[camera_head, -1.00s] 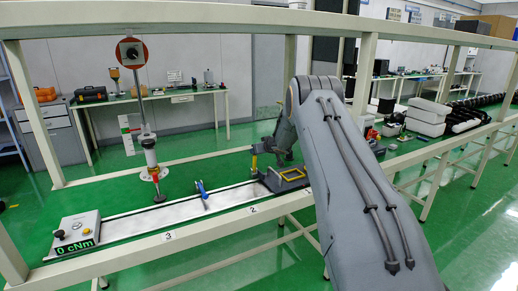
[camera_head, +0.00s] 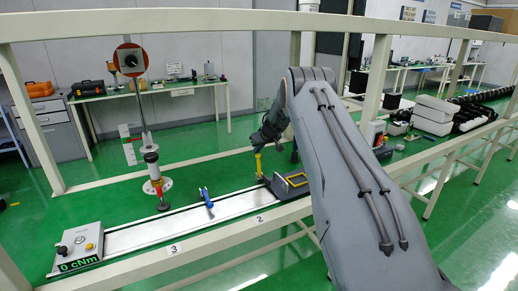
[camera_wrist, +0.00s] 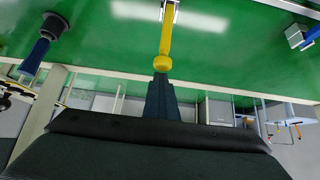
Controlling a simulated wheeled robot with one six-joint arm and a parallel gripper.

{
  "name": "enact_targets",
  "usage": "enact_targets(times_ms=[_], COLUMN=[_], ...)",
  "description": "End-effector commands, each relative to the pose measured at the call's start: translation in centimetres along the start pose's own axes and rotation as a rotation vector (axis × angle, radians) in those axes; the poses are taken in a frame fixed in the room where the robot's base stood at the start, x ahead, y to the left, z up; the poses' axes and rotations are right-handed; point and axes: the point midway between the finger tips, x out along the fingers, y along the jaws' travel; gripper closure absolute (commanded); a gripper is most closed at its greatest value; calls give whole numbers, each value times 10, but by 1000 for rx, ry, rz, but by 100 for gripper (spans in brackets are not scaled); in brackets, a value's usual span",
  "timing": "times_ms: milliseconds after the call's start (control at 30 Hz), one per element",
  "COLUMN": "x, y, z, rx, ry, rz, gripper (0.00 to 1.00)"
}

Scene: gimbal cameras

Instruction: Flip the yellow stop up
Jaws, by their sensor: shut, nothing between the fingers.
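A yellow post with a rounded end (camera_head: 258,165) stands roughly upright at the left end of a dark grey block on the bench rail. A flat yellow frame (camera_head: 297,180) lies on that block, right of the post. I cannot tell which of the two is the stop. My gripper (camera_head: 259,142) is just above the post's top, shut and empty. In the wrist view, the shut fingertips (camera_wrist: 162,82) point at the yellow rounded end (camera_wrist: 162,63), close to it. I cannot tell whether they touch.
A blue clamp-like piece (camera_head: 206,197) stands on the long white rail (camera_head: 150,234), left of the block. A tall stand with an orange disc (camera_head: 130,60) rises farther left. A box reading "0 cNm" (camera_head: 82,247) sits at the rail's left end. A beige beam (camera_head: 190,28) crosses above.

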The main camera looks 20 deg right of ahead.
Motion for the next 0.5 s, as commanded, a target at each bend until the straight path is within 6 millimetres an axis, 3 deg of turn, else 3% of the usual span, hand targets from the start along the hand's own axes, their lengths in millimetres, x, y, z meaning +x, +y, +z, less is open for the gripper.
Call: enact_targets(times_ms=[33, 233, 500], x=[2, 0, 1], y=[1, 12, 11], z=[4, 9, 10], rx=[3, 13, 12], ry=[-4, -6, -7], rz=[-1, 6, 4], gripper=[94, 61, 61])
